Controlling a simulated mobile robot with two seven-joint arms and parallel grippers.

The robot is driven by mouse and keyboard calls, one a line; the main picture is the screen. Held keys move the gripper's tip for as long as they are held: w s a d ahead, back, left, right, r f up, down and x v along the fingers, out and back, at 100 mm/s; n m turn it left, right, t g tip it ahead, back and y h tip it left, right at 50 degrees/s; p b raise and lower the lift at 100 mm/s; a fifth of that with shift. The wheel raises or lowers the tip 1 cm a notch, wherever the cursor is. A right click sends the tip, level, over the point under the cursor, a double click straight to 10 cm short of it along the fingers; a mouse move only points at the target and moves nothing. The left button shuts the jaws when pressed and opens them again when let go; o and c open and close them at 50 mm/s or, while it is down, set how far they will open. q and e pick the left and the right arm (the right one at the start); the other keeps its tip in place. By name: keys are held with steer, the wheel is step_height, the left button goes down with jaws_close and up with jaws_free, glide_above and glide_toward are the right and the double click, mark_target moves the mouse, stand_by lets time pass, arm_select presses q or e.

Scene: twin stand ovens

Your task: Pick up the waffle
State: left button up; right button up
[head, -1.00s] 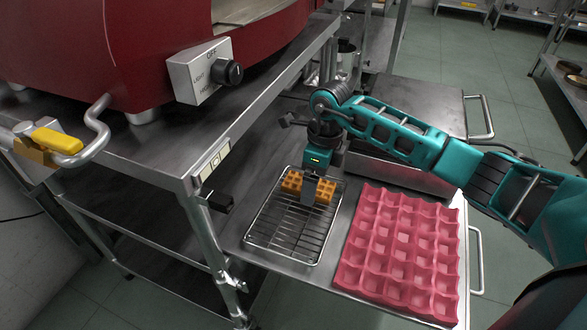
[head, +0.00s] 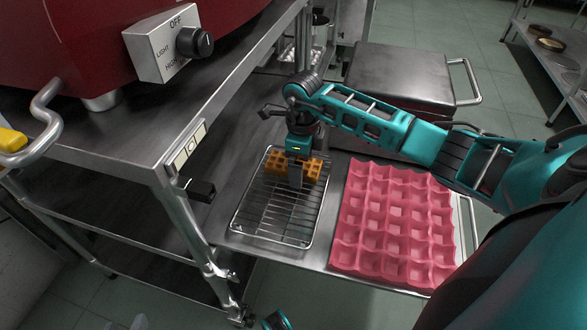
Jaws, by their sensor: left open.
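The golden-brown waffle (head: 315,168) lies at the far end of a wire cooling rack (head: 275,215). My left gripper (head: 296,178) points down over the waffle, its arm reaching in from the right side of the picture. Its grey finger stands in front of the waffle's middle and hides part of it; waffle shows on both sides. The jaws are open. The far finger is hidden, and I cannot tell whether either finger touches the waffle. My right gripper is not clearly in view; a small teal part of mine shows at the bottom edge.
A pink egg-tray-like mould (head: 395,225) sits right of the rack on the same steel table. A steel box (head: 410,75) with a handle stands behind. A red oven (head: 80,50) with a knob (head: 195,42) stands on a steel stand (head: 110,150) at left.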

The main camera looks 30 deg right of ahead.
steer(key=c, duration=0.9)
steer(key=shift+r, duration=0.1)
